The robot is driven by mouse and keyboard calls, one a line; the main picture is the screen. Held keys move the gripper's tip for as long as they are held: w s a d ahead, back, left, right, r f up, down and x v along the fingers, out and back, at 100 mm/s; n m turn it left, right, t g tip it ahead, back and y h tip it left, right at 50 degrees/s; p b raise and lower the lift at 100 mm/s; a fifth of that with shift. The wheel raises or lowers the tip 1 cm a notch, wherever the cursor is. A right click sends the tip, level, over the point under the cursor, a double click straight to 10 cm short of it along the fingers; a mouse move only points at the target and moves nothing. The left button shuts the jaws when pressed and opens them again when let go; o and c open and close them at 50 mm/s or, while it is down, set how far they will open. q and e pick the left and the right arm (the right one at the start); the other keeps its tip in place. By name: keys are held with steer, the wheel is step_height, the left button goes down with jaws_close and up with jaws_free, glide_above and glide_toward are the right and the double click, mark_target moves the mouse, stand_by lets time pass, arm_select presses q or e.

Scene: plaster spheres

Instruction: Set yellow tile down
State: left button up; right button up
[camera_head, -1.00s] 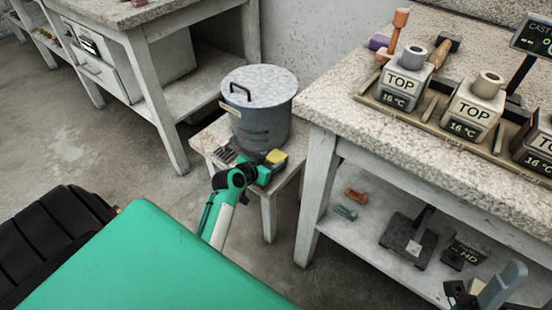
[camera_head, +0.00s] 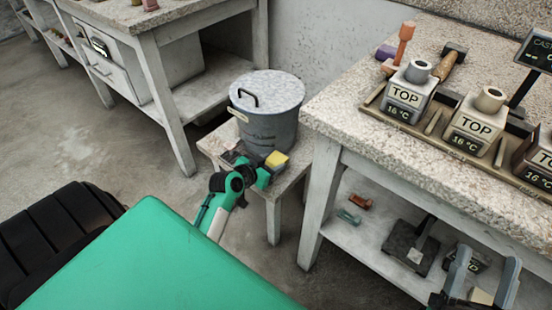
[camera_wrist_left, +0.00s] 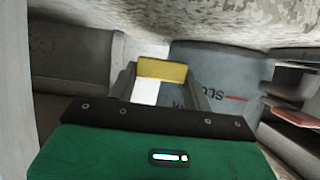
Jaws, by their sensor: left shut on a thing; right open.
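The yellow tile (camera_head: 277,159) is at the tip of my left gripper (camera_head: 268,167), low in front of the grey lidded bucket (camera_head: 268,125) and over the small stool (camera_head: 210,143). In the left wrist view the tile (camera_wrist_left: 162,71) shows as a yellow strip with a white face below it, between the fingers of my left gripper (camera_wrist_left: 165,88). The left gripper is shut on it. I cannot tell whether the tile touches the stool.
A stone-topped bench (camera_head: 345,105) stands right of the stool, with several TOP blocks (camera_head: 409,94) in a tray. Its lower shelf (camera_head: 350,245) holds small items. Another bench (camera_head: 180,20) stands behind at left. The bucket fills much of the stool top.

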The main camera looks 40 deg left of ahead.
arm_select(q)
steer(key=s+a+p, duration=0.1)
steer(key=s, duration=1.4)
steer(key=shift+s, duration=0.15)
arm_select(e)
step_height(320, 180, down, 6)
steer(key=w+a+g, duration=0.1)
steer(key=a+g, duration=0.1)
steer(key=g, duration=0.2)
arm_select(q)
steer(key=shift+a, duration=0.1)
